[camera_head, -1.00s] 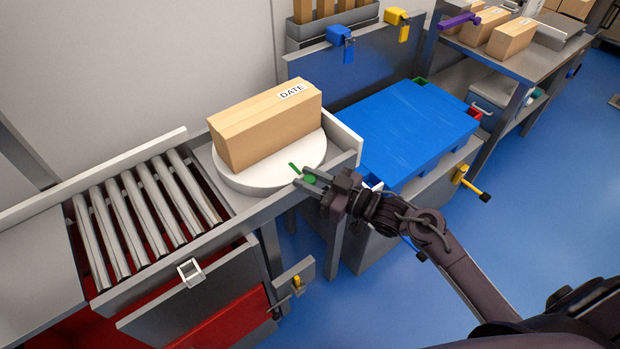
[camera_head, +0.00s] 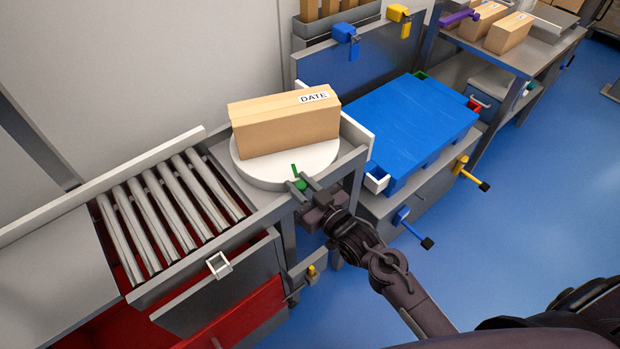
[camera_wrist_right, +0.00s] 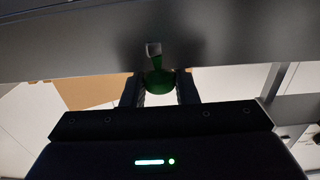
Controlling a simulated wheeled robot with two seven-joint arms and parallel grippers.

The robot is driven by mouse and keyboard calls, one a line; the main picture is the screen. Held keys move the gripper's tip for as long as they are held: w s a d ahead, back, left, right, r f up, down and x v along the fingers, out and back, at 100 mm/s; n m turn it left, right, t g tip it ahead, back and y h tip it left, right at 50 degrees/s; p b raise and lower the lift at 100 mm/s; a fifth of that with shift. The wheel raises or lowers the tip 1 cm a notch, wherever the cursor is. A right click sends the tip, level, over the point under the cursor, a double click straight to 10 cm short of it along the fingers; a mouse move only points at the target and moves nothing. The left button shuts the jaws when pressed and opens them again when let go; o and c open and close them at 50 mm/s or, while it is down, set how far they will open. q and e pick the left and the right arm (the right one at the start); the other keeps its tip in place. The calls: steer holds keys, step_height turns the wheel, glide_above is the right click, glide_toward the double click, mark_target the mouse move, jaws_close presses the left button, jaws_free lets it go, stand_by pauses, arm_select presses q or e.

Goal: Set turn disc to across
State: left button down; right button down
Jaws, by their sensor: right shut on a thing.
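The white turn disc (camera_head: 262,172) lies on the grey bench between the roller track and the blue-topped stand. A cardboard box (camera_head: 285,126) marked DATE stands on it, its long side running roughly left to right in the head view. A green handle (camera_head: 295,172) with a round knob sticks out at the disc's front edge. My right gripper (camera_head: 301,186) is shut on the green knob, which also shows between the fingers in the right wrist view (camera_wrist_right: 159,82). Its fingers hide part of the knob. My left gripper is not in view.
The roller track (camera_head: 170,205) lies left of the disc. A white end wall (camera_head: 356,134) stands right of it. A blue slatted top (camera_head: 415,125) is further right, with blue (camera_head: 405,220) and yellow (camera_head: 465,168) levers on its stand. Blue floor at right is open.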

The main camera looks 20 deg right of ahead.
mark_target(283, 187)
steer(key=shift+w+a+m+t+h, duration=0.15)
steer(key=shift+a+m+t+h, duration=0.15)
steer(key=shift+a+m+h, duration=0.6)
steer(key=shift+w+a+m+t+h, duration=0.1)
steer(key=shift+a+m+t+h, duration=0.3)
steer(key=shift+a+h, duration=0.75)
steer(key=c, duration=1.2)
jaws_free()
steer(key=shift+s+d, duration=0.2)
steer(key=shift+s, duration=1.05)
steer(key=shift+s+d, duration=0.15)
steer(key=shift+s, duration=1.15)
steer(key=shift+s+d, duration=0.2)
steer(key=shift+s, duration=1.05)
